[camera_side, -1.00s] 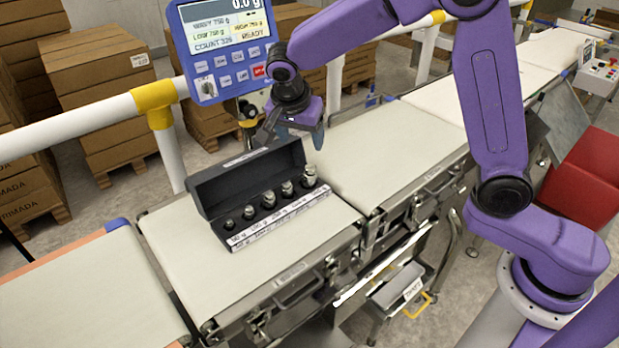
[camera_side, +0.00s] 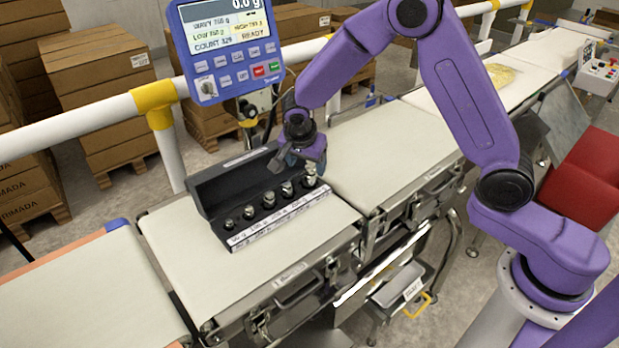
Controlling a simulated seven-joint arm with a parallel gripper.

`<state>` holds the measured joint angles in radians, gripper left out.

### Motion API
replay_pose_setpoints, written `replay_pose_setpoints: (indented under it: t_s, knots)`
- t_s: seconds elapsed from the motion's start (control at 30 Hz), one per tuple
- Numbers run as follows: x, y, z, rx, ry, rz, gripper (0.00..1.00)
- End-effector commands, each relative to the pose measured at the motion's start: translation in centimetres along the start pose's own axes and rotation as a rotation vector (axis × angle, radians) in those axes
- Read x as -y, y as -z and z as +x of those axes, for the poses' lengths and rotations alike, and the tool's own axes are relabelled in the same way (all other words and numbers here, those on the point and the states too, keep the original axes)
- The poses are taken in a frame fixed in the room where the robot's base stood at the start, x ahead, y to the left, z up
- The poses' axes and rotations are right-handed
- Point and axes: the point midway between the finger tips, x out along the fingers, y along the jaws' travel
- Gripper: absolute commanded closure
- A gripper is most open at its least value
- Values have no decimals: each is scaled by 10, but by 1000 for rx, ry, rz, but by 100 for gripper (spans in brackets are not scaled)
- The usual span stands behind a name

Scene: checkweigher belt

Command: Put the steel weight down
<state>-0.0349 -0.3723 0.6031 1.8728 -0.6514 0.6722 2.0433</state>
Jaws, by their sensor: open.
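Several steel weights stand in a row in an open black case (camera_side: 203,188) on the near weighing belt, growing in size from left to right. The largest steel weight (camera_side: 310,176) is in the right end slot, upright. My gripper (camera_side: 298,166) is over the right end of the case, close to the largest weight and pointing down. Its jaws are open. The fingertips are small and partly hidden, so I cannot tell whether they touch a weight.
The blue display unit (camera_side: 228,48) stands behind the case and reads 0.0 g and READY. The belt (camera_side: 265,265) in front of the case is clear. A yellowish flat item (camera_side: 500,76) lies on the far right belt. A red bin (camera_side: 590,165) stands at the right.

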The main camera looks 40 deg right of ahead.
Motion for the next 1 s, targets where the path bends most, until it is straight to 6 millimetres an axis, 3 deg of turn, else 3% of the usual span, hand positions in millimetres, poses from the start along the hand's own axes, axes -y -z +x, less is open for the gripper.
replay_pose_setpoints:
  t_s: [0.33,0.67,0.9,1.0]
  knots:
    - [-5,2,44,0,-2,-2,30]
    - [-5,2,50,0,0,-1,30]
    - [-5,2,49,0,0,-1,100]
    - [-4,3,49,-1,1,0,100]
